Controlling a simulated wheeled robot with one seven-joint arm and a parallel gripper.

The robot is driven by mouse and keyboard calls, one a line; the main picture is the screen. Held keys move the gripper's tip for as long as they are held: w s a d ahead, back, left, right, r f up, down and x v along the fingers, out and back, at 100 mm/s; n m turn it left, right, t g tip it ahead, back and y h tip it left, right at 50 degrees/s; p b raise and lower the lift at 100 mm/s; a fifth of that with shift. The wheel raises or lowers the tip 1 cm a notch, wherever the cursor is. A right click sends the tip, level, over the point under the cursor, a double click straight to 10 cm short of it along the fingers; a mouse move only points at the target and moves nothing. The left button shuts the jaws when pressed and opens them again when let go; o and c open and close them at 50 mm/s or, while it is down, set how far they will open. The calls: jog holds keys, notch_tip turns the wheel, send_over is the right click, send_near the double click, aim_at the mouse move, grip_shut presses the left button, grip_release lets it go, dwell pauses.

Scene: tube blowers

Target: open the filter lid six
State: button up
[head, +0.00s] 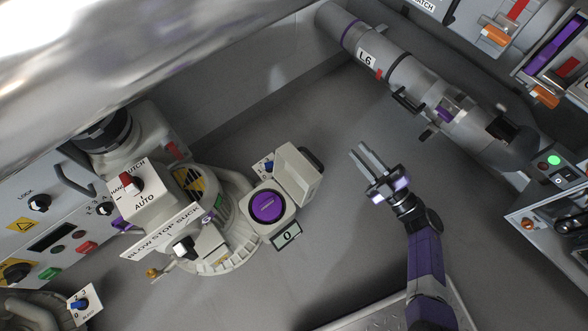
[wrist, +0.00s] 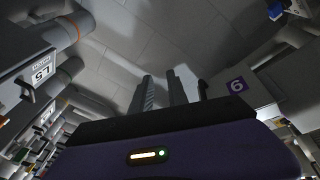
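My gripper (head: 357,149) is over the floor in the middle of the head view, its two fingers parallel with a narrow gap and nothing between them. The fingers also show in the wrist view (wrist: 158,78). In the wrist view a purple 6 label (wrist: 237,86) sits on a pale box-shaped part to the right of the fingers, apart from them. In the head view a pale boxy part (head: 298,176) with a dark end stands left of my gripper, beside a purple round cap (head: 268,207). I cannot tell which surface is the filter lid.
A grey pipe marked L6 (head: 367,58) runs along the upper right, with a dark handle (head: 407,100). The blower's BLOW STOP SUCK panel (head: 160,230) is at left. A small 0 display (head: 287,236) is below the purple cap. Floor around my gripper is clear.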

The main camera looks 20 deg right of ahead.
aim_at(314, 158)
jog(key=s+a+f+n+g+y, duration=0.2)
jog(key=s+a+n+g+y, duration=0.15)
jog(key=a, duration=0.35)
jog(key=shift+m+t+y, duration=0.45)
jog(key=b+x, duration=0.1)
jog(key=x, duration=0.7)
grip_shut()
dwell(0.5)
